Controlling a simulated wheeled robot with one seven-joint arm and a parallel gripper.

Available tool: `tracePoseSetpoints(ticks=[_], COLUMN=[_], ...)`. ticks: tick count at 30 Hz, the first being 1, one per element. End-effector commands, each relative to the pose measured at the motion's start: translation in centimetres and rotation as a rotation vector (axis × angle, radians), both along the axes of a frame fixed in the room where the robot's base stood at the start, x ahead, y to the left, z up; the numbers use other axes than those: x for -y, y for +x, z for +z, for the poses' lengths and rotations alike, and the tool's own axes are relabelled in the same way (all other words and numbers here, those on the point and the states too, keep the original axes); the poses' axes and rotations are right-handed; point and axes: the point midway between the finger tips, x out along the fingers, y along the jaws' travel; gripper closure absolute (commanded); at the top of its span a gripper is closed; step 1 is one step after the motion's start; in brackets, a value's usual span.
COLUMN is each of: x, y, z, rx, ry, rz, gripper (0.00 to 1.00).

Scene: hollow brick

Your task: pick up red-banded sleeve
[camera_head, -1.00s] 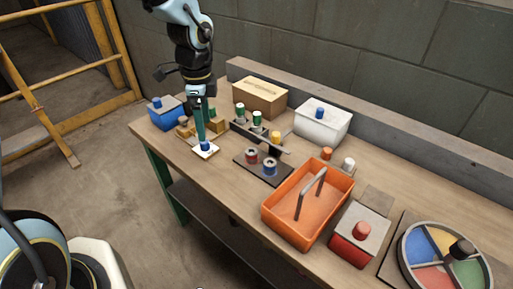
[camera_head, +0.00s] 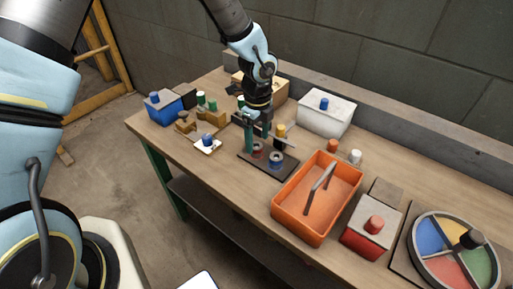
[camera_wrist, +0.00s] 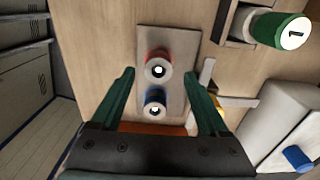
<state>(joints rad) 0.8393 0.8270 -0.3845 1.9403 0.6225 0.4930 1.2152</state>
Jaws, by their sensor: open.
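The red-banded sleeve (camera_wrist: 158,68) stands upright on a dark plate (camera_wrist: 180,50), its light ring top and hole facing the wrist camera. In the head view the sleeve (camera_head: 257,151) is partly hidden by my gripper (camera_head: 257,137). My gripper is open and empty above the plate, pointing down. In the wrist view its two green fingers lie left and right of the red-banded sleeve, with no contact visible. A blue-banded sleeve (camera_wrist: 155,103) stands beside it on the same plate, nearer the gripper's palm in that view.
An orange tray (camera_head: 281,210) with a handle stands right of the plate. Green-topped cylinders (camera_head: 212,106), a yellow cylinder (camera_head: 280,130) and a white box (camera_head: 325,118) stand behind or around it. A white pad (camera_head: 207,149) with a blue piece lies left. The front bench strip is clear.

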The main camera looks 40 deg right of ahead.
Motion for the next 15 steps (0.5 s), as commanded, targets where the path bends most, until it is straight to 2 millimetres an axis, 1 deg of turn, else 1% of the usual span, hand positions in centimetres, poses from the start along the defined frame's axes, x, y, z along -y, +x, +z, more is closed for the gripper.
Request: tracePoseSetpoints(ticks=[4,7,10,15], x=[-0.3,-0.3,-0.2,-0.2], y=[0.1,0.1,0.1,0.2], z=[-2.1,-3.1,-3.5,-3.6], rx=[-0.002,-0.001,0.0,0.0], ry=[0.004,0.003,0.0,0.0], rz=[-0.002,0.0,0.0,0.0], gripper=[0.22,0.22,0.22,0.22])
